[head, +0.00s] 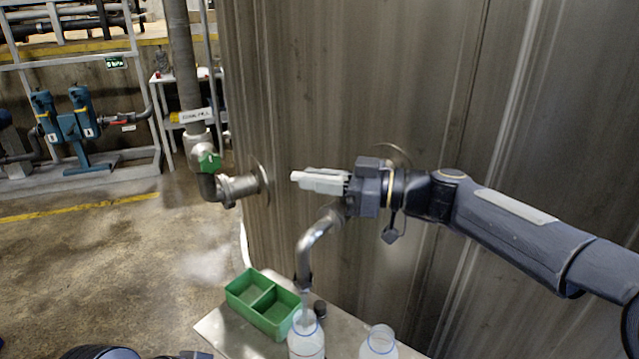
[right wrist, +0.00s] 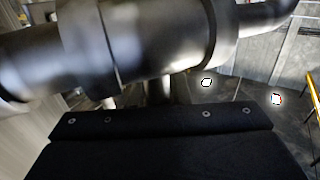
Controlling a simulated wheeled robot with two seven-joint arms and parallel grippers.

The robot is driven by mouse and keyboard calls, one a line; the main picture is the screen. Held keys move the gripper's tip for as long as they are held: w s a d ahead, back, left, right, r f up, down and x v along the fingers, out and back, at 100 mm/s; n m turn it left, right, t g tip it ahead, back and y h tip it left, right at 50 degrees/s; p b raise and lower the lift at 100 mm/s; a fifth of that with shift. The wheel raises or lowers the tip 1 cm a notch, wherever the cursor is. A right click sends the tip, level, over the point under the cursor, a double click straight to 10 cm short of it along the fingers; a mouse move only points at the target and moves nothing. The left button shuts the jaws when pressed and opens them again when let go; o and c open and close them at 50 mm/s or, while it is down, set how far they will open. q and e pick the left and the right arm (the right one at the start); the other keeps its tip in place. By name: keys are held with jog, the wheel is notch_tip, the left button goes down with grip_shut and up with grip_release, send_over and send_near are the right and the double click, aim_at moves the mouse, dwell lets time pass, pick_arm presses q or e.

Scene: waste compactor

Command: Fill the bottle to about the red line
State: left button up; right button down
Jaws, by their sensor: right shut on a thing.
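My right gripper (head: 318,181) reaches in from the right, just above the metal tap (head: 318,238) on the tank wall. It is shut on the tap's handle, which its pale fingers mostly hide. The tap's spout curves down over a clear bottle (head: 306,346) at the front. A pale streak shows between spout and bottle neck and looks like water. The bottle's lower part is cut off by the picture edge, and I cannot make out the red line or the level. In the right wrist view, the tap's pipe (right wrist: 165,40) fills the top. My left gripper is not visible.
A second clear bottle (head: 379,345) stands to the right on the same small table (head: 222,330). A green divided tray (head: 262,302) lies at its back left, with a small dark cap (head: 319,309) beside it. The tall metal tank (head: 420,90) stands close behind.

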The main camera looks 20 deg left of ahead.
jog(key=shift+r, duration=0.1)
jog(key=c, duration=1.4)
grip_release()
jog(key=shift+o, duration=0.2)
jog(key=d+b, duration=0.1)
jog(key=d, duration=0.7)
jog(key=s+d+f+m+t+h+p, duration=0.2)
jog(key=s+d+f+m+h+p, duration=0.1)
jog(key=s+d+m, duration=0.3)
jog(key=s+d+f+m+t+h+p, duration=0.2)
jog(key=s+d+f+m+h+p, duration=0.2)
jog(key=s+d, duration=0.7)
jog(key=s+d+f+m+t+h+p, duration=0.2)
jog(key=s+d+f+m+h+p, duration=0.2)
jog(key=s+d+m+h, duration=0.3)
jog(key=s+d+m, duration=0.2)
jog(key=m, duration=0.1)
jog(key=shift+d+f, duration=0.3)
jog(key=shift+d, duration=0.05)
